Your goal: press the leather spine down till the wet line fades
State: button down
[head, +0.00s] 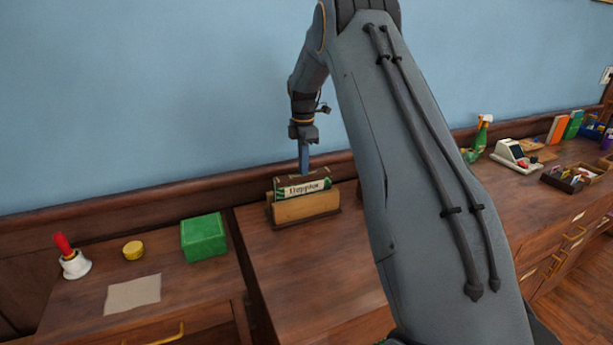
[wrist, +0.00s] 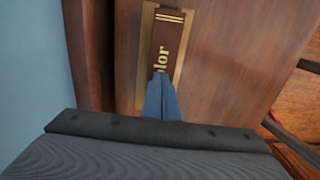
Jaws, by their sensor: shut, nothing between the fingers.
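The book lies spine up in a wooden holder (head: 306,208) on the middle cabinet top. Its side, with a white and green lettered label, shows in the head view. Its dark brown leather spine (wrist: 168,37), with gold lettering and gold lines, shows in the wrist view between the holder's pale wooden sides. My gripper (head: 304,172) points straight down with its blue fingers shut and empty. In the wrist view the fingertips (wrist: 160,77) overlap the spine's lettering and hide part of it. I cannot tell whether they touch the spine. No wet line can be made out.
A green spray bottle (head: 480,135) and a card machine (head: 516,156) stand to the right. The blue wall is close behind.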

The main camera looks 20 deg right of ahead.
dwell(0.3)
notch_tip(320, 180, up, 7)
jog(key=p, duration=0.2)
jog(key=shift+p, duration=0.4)
dwell(0.5)
jog(key=s+a+f+m+b, duration=0.1)
jog(key=s+a+m, duration=0.4)
jog(key=s, duration=0.7)
jog(key=s+a+f+m+t+b, duration=0.1)
jog(key=s+a+f+m, duration=0.2)
jog(key=s, duration=1)
jog(key=s+a+f+m+b, duration=0.1)
jog(key=s+a+f+m, duration=0.1)
jog(key=s+a+m, duration=0.5)
jog(key=s+m, duration=0.3)
jog(key=s, duration=0.2)
jog(key=shift+s+f, duration=0.3)
jog(key=shift+f, duration=0.05)
